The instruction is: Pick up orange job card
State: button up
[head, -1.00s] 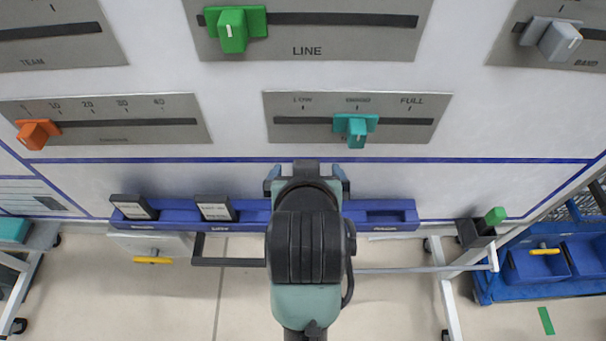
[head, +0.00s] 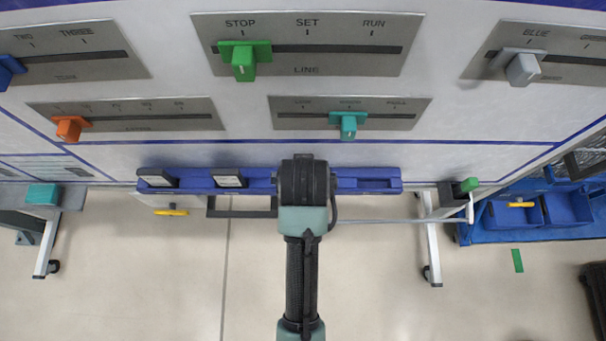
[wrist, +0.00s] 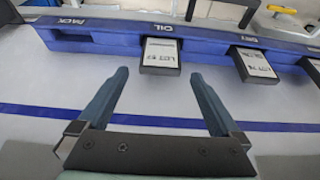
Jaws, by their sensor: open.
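No card with a visible orange face shows in these frames. A blue rail (head: 365,185) runs along the foot of the white board. Dark cards with white labels sit in its slots, one at far left (head: 157,178) and another (head: 228,178) beside it. In the wrist view, the card marked LOT (wrist: 162,57) at the OIL slot lies just beyond and between my fingertips. A second card (wrist: 254,66) is to its right, and a third is cut off at the right edge. My gripper (wrist: 158,73) is open and empty; my wrist hides it in the head view.
The board above carries a green knob (head: 243,62), a teal knob (head: 349,125), an orange knob (head: 69,128) and a grey knob (head: 523,69). A blue cart (head: 478,228) stands at right. A green-topped dark block (head: 452,195) is near the rail's right end. The rail's rightmost slot looks empty.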

jog(key=shift+w+p+x, duration=0.1)
jog(key=shift+p+x, duration=0.3)
jog(key=shift+x, duration=1.2)
jog(key=shift+w+p+x, duration=0.15)
jog(key=shift+p+x, duration=0.2)
jog(key=shift+x, duration=1.3)
jog(key=shift+r, duration=0.1)
jog(key=c, duration=1.2)
jog(key=shift+r, duration=0.1)
